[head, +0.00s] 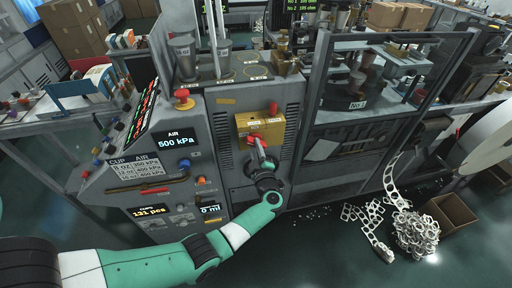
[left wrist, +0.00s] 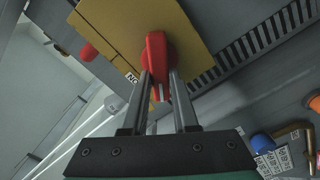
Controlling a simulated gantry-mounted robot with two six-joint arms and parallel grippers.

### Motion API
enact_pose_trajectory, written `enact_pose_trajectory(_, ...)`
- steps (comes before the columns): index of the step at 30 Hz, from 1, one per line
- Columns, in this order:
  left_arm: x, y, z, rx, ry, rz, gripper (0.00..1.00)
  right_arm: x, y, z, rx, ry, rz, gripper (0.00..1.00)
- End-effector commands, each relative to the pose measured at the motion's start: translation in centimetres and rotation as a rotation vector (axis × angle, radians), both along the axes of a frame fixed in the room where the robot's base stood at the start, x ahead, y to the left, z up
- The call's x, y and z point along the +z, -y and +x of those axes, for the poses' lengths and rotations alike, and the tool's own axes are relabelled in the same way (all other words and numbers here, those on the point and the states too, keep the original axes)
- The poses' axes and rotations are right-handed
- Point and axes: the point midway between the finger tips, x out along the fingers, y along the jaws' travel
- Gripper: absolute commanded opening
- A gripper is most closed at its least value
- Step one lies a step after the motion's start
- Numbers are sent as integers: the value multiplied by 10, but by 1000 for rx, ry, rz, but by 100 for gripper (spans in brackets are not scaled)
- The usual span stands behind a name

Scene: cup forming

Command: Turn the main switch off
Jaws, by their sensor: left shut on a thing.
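The main switch has a red handle (head: 255,138) on a yellow plate (head: 245,122) on the front of the grey machine cabinet. In the left wrist view the red handle (left wrist: 156,48) stands out from the yellow plate (left wrist: 105,25). My left gripper (head: 260,147) reaches up to it from below. In the left wrist view its two fingers (left wrist: 160,82) lie on either side of the handle and are shut on it. The fingers partly hide the handle's lower end. My right gripper is not in view.
A second red part (head: 273,108) sticks out at the yellow plate's upper right. Left of it stands a control panel with an air display (head: 174,140) and a red button (head: 183,94). A glass-fronted frame is at right. Scrap strips (head: 415,235) and a cardboard box (head: 452,213) lie on the floor.

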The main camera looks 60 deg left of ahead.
Motion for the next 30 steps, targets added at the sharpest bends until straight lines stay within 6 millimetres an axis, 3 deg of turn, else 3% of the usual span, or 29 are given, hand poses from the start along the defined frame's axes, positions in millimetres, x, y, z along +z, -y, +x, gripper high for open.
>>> enact_pose_trajectory(15,-6,0,-2,-1,431,-108,0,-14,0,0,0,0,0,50)
enact_pose_trajectory(30,-7,0,-2,-1,591,-149,0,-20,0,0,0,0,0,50)
